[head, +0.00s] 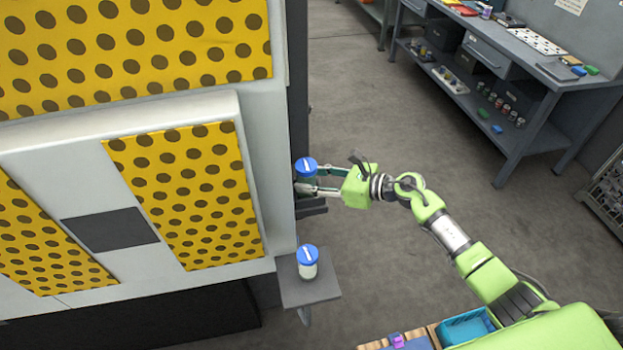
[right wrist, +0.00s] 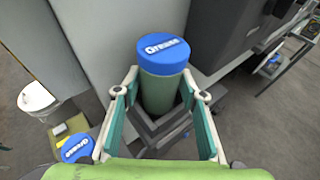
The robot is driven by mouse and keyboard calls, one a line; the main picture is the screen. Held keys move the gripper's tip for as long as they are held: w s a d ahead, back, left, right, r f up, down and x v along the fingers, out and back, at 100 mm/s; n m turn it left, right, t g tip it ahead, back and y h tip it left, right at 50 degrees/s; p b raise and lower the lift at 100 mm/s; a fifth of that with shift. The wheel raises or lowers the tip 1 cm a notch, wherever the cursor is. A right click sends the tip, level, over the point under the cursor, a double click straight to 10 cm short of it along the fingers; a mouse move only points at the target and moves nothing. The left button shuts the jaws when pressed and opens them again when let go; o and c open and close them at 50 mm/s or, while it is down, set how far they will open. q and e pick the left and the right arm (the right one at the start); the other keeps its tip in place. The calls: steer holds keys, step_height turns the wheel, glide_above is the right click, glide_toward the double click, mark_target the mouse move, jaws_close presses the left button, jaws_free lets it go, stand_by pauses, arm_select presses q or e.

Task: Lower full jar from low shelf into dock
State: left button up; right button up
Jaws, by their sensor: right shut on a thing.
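My right gripper (head: 318,181) is shut on a grease jar with a blue lid (head: 306,166). In the right wrist view the gripper's fingers (right wrist: 160,118) stand on both sides of this jar's green body (right wrist: 160,92), and its lid reads "Grease". The jar is upright at the dark square dock (right wrist: 146,140) on the side of the machine. Its base is partly hidden, so I cannot tell how deep it sits. A second blue-lidded jar with a pale body (head: 307,264) stands on the low shelf (head: 318,291). My left gripper is not in view.
The white machine with yellow dotted panels (head: 185,190) fills the left. A grey workbench (head: 520,150) with several small items stands at the back right. A blue bin (head: 465,328) is at the bottom. The floor between is clear.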

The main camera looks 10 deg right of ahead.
steer(key=shift+f+b, duration=0.3)
steer(key=shift+b, duration=0.1)
steer(key=o, duration=1.6)
steer(key=shift+c, duration=0.2)
steer(key=shift+f, duration=0.1)
steer(key=shift+s, duration=0.1)
steer(key=v, duration=1.2)
step_height(320, 180, up, 7)
steer(key=p, duration=0.4)
